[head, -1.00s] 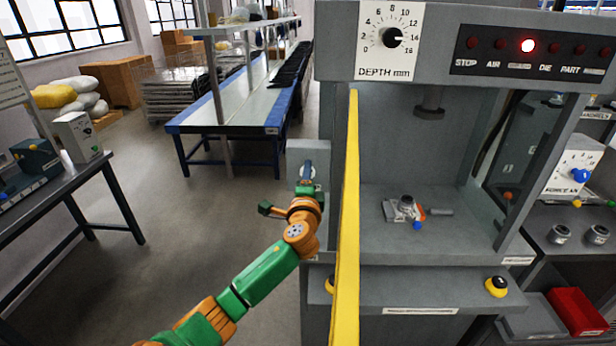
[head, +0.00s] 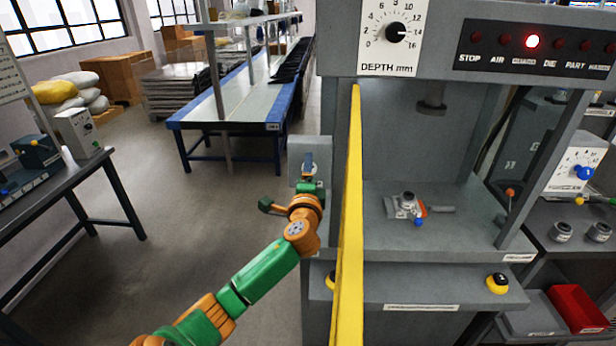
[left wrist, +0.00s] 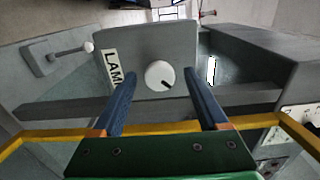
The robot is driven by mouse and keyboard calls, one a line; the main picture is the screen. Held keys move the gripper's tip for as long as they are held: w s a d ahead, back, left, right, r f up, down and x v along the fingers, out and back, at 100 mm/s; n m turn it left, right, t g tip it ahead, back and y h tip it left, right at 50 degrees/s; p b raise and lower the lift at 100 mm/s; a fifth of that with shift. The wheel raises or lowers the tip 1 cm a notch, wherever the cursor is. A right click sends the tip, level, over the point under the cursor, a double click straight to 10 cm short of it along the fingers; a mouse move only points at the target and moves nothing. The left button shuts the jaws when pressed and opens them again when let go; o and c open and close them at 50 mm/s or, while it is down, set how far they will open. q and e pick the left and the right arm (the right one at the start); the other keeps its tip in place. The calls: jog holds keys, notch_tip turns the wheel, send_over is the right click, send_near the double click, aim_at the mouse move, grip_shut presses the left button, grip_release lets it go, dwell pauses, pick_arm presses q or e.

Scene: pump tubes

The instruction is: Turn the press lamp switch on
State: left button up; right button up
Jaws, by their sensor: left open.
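The lamp switch is a round white knob (left wrist: 160,75) with a dark pointer mark, on a grey plate (left wrist: 185,42) beside a label reading "LAM", partly cut off. In the head view this grey plate (head: 299,146) is on the press's left side, and the knob is mostly hidden by my gripper. My left gripper (left wrist: 165,95) is open, its two blue fingers apart with the knob showing between their tips. Whether the fingers touch the knob I cannot tell. The left gripper in the head view (head: 308,166) points at the plate. My right gripper is not in view.
A yellow bar (head: 349,220) stands upright at the press front, just right of my left arm. The press (head: 410,255) has a lit red lamp (head: 532,41) in its top row. A lever with a white ball (left wrist: 88,47) is left of the plate.

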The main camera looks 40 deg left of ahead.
pick_arm(q)
jog(key=b+v, duration=0.1)
jog(key=v, duration=0.5)
jog(key=shift+s+b, duration=0.25)
jog(key=shift+b, duration=0.05)
